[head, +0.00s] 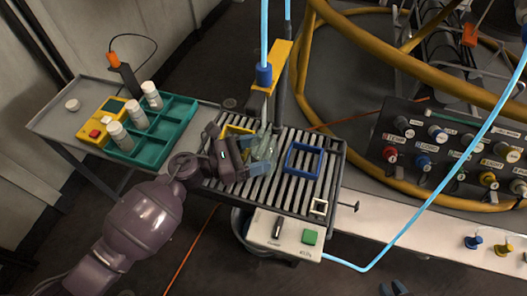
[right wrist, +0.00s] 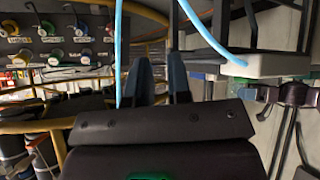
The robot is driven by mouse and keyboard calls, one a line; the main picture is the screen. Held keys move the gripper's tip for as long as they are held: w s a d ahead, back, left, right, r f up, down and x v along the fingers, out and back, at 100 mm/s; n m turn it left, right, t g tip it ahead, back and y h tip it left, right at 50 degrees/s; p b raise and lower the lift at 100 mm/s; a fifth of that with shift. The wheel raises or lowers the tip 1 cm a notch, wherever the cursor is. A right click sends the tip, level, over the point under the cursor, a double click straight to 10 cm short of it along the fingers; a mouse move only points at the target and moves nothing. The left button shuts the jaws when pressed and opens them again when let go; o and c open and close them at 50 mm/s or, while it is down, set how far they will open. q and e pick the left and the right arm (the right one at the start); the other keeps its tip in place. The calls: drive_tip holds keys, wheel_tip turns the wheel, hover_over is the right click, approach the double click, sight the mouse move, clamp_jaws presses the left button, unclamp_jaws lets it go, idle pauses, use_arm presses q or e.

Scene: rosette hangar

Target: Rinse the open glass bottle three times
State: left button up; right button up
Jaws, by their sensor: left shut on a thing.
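The open glass bottle (head: 265,144) is pale green and see-through. It is over the slatted rack (head: 322,195), below the nozzle with the blue hose fitting (head: 264,75). My left gripper (head: 255,160) is shut on it from the left and hides part of it. The bottle's mouth and any water are too small to make out. My right gripper (right wrist: 163,68) shows only in the right wrist view, its two fingers apart with nothing between them.
A blue square frame (head: 304,160) and a yellow one (head: 237,132) are on the rack. A control box (head: 285,233) with a green button is at its front. A teal tray (head: 165,135) with several white-capped bottles stands left. A blue hose (head: 440,160) hangs right.

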clamp_jaws()
drive_tip(key=shift+s, duration=0.1)
idle(1.2)
wheel_tip(320, 180, up, 15)
drive_tip(key=n+h, duration=0.1)
drive_tip(key=n, duration=0.4)
hover_over(308, 238)
drive_tip(key=shift+r+g, duration=0.15)
drive_tip(key=shift+g, duration=0.15)
drive_tip(key=shift+f, duration=4.45)
